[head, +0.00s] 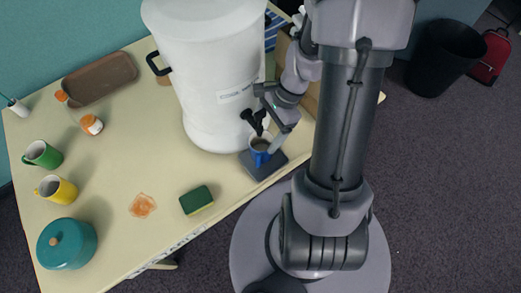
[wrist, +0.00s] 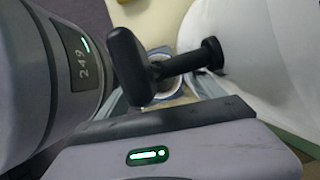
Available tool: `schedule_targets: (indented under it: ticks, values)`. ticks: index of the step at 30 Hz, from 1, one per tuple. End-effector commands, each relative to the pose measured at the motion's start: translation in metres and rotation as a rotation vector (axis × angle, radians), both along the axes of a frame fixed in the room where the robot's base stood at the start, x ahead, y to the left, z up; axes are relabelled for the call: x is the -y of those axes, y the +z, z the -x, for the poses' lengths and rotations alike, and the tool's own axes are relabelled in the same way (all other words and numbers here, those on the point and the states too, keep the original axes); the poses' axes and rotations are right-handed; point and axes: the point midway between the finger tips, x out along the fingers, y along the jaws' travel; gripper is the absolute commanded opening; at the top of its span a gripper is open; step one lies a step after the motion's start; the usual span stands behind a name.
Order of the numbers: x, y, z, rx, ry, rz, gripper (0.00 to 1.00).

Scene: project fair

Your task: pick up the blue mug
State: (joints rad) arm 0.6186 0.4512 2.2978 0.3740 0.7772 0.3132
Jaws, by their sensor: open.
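The blue mug (head: 260,157) stands upright on a dark square tray (head: 251,170) at the table's front edge, below the black tap (head: 254,119) of a large white urn (head: 216,110). My gripper (head: 270,143) is open and reaches down at the mug, close to the tap. In the wrist view the mug's pale blue rim (wrist: 160,51) shows partly behind the black tap (wrist: 127,66), between my gripper's fingers (wrist: 160,92). The tap hides much of the mug there, and I cannot tell whether a finger touches it.
The urn (wrist: 275,60) stands close beside my gripper. A green sponge (head: 196,200), a slice of toast (head: 142,206), a yellow mug (head: 58,190), a green mug (head: 42,155), a teal pot (head: 66,244) and a brown tray (head: 99,79) are farther left. The middle of the table is clear.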

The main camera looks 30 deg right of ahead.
Motion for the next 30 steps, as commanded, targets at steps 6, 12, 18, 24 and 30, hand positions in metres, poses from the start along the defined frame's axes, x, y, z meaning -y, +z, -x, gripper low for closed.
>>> schedule_targets:
  ticks: [6,12,18,24,30]
  values:
    - [-0.011,-0.041,0.001,-0.003,0.001,-0.002,0.78]
    - [-0.012,-0.041,0.001,-0.001,0.001,0.0,0.78]
    - [-0.012,-0.041,0.001,-0.001,0.001,0.0,0.47]
    - [-0.012,-0.041,0.001,0.0,0.001,-0.001,0.08]
    - [-0.012,-0.04,0.0,0.0,0.001,-0.001,0.0]
